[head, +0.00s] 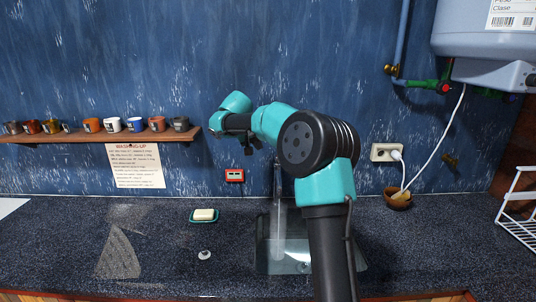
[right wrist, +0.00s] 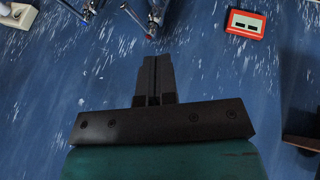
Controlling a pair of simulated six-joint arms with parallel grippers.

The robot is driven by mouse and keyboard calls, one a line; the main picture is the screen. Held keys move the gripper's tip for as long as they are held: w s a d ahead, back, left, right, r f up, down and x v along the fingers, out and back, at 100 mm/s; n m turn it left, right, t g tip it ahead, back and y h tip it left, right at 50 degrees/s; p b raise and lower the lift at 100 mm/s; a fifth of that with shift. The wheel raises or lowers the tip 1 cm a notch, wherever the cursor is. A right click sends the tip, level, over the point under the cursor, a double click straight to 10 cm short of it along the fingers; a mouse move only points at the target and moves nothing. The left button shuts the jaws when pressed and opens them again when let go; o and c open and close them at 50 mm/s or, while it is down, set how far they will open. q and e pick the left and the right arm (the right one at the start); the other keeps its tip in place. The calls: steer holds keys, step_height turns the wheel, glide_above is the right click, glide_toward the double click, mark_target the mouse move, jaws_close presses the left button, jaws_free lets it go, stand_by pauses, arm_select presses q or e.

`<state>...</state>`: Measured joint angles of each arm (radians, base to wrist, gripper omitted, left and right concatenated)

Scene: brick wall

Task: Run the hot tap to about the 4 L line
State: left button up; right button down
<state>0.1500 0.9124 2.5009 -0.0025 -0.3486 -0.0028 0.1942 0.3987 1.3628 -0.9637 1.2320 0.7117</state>
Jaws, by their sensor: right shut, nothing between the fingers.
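The sink (head: 264,262) is set in the speckled counter, partly hidden behind my right arm. The tap spout (head: 278,180) stands above it, and a pale, see-through stream (head: 280,225) falls from it into the sink. Water seems to lie in the sink; I cannot make out a 4 L line. My right gripper (head: 250,147) is shut and empty in front of the wall, above and left of the spout. In the right wrist view its closed fingers (right wrist: 157,62) point at metal tap parts (right wrist: 150,18) at the top edge, apart from them. My left gripper is not in view.
A red-framed display (head: 234,175) hangs on the wall below my gripper. A shelf with several mugs (head: 112,125) is at left. A socket (head: 386,152) and water heater (head: 480,30) are at right.

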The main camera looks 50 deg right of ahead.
steer(key=d+f, duration=0.3)
steer(key=s+d+f, duration=0.1)
steer(key=d+f, duration=0.1)
steer(key=f, duration=0.1)
steer(key=d+f, duration=0.3)
steer(key=shift+s+d, duration=0.15)
steer(key=shift+d, duration=0.2)
steer(key=shift+s+d+r+n+t, duration=0.1)
steer(key=shift+s+d+n+t, duration=0.7)
steer(key=shift+n, duration=0.6)
steer(key=shift+s+d, duration=0.35)
steer(key=shift+d, duration=0.3)
steer(key=shift+a, duration=0.15)
